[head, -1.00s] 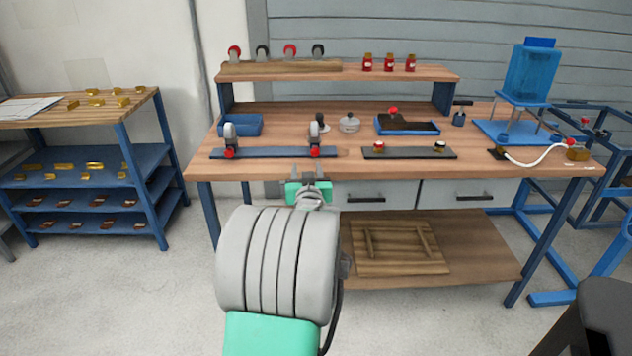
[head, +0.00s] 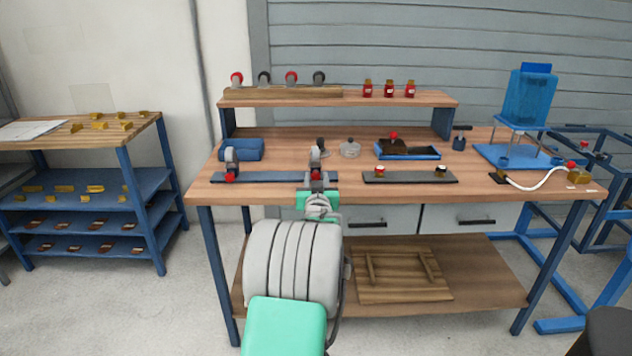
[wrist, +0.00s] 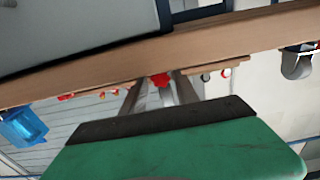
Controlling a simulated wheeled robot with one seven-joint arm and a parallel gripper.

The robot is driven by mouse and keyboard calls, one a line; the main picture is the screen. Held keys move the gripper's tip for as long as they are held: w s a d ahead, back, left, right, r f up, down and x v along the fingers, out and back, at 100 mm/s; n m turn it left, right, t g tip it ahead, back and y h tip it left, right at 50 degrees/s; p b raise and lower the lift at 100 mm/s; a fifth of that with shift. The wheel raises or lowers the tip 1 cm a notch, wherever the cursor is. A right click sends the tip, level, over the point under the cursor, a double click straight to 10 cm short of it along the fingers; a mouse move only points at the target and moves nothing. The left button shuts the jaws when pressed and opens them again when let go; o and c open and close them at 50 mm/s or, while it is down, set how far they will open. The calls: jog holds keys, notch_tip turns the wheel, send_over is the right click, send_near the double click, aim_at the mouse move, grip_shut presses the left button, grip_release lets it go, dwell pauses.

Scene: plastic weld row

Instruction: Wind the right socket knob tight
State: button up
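The right socket knob (head: 316,175) is red and sits low on the front of the right grey clamp on a blue rail (head: 270,176). My gripper (head: 317,186) is right in front of it, at the table's front edge, and partly covers it. In the wrist view the red knob (wrist: 160,79) shows between the tips of my gripper (wrist: 159,82). The fingers are apart, with a gap visible on each side of the knob. I cannot tell how far the knob lies beyond the tips. A matching left clamp (head: 231,160) with a red knob stands on the rail's other end.
The bench front edge and drawers (head: 375,218) are close below my gripper.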

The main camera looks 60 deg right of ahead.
grip_shut()
jog(key=shift+a, duration=0.1)
jog(key=shift+s, duration=0.1)
jog(key=shift+m+b, duration=1)
jog(key=shift+m, duration=0.8)
jog(key=shift+s+d+r+m+b, duration=0.15)
jog(key=shift+m+b, duration=0.25)
jog(key=shift+m, duration=0.8)
jog(key=shift+o, duration=0.3)
grip_release()
jog(key=shift+d, duration=0.15)
jog(key=shift+o, duration=1.3)
